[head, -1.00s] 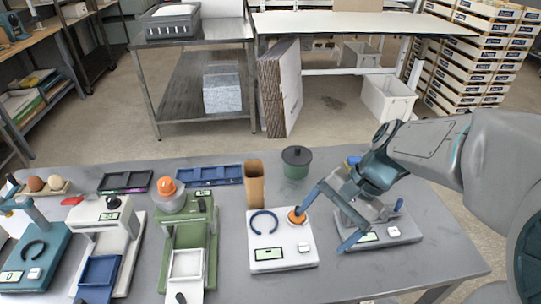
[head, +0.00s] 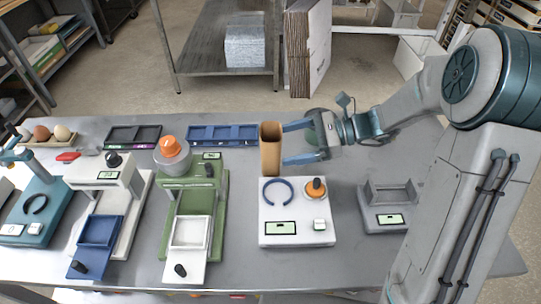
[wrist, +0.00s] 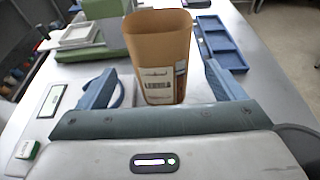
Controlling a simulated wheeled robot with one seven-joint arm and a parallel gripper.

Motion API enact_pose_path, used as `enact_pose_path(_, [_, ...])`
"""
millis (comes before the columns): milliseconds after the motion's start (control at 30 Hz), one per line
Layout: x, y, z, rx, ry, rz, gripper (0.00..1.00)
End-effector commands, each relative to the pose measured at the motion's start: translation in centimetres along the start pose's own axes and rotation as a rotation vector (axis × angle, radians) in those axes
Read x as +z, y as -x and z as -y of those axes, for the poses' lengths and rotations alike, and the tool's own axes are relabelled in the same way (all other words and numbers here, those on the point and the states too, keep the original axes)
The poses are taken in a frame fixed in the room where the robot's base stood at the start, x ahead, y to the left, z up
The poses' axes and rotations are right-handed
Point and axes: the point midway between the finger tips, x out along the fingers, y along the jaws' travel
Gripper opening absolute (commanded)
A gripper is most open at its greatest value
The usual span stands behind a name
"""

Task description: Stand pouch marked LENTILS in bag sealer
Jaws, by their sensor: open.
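The kraft pouch (head: 270,150) stands upright on the table, open at the top. In the wrist view the pouch (wrist: 165,60) shows a white label whose print looks like LENTILS. My gripper (head: 286,144) is open, to the right of the pouch, with its blue fingertips close to it. In the wrist view the pouch is ahead, between the two fingers, not gripped. A grey unit with an upright bracket (head: 390,193) stands to the right, partly behind my arm; it looks like the bag sealer, but no name is readable.
A white unit with a blue ring and orange knob (head: 296,237) is in front of the pouch. A green unit (head: 222,210), a white unit with blue tray (head: 128,215) and a teal unit (head: 36,225) stand left. A blue divided tray (head: 222,134) lies behind left.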

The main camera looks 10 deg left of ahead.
Motion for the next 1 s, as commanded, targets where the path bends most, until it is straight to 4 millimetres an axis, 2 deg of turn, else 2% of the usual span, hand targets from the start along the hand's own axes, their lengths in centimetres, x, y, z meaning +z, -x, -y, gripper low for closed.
enact_pose_path(100, [0.0,-1.7,0.0,0.003,0.001,0.000,0.89])
enact_pose_path(333, [0.1,-3.5,-0.1,0.006,0.001,0.000,0.89])
enact_pose_path(600, [0.0,-7.3,0.0,0.007,0.002,-0.001,0.89])
enact_pose_path(867, [-0.1,-7.7,0.1,0.004,0.003,-0.002,0.89])
enact_pose_path(900, [-0.1,-7.7,0.1,0.004,0.003,-0.002,0.86])
enact_pose_path(1000, [-0.1,-7.7,0.1,0.004,0.003,-0.002,0.58])
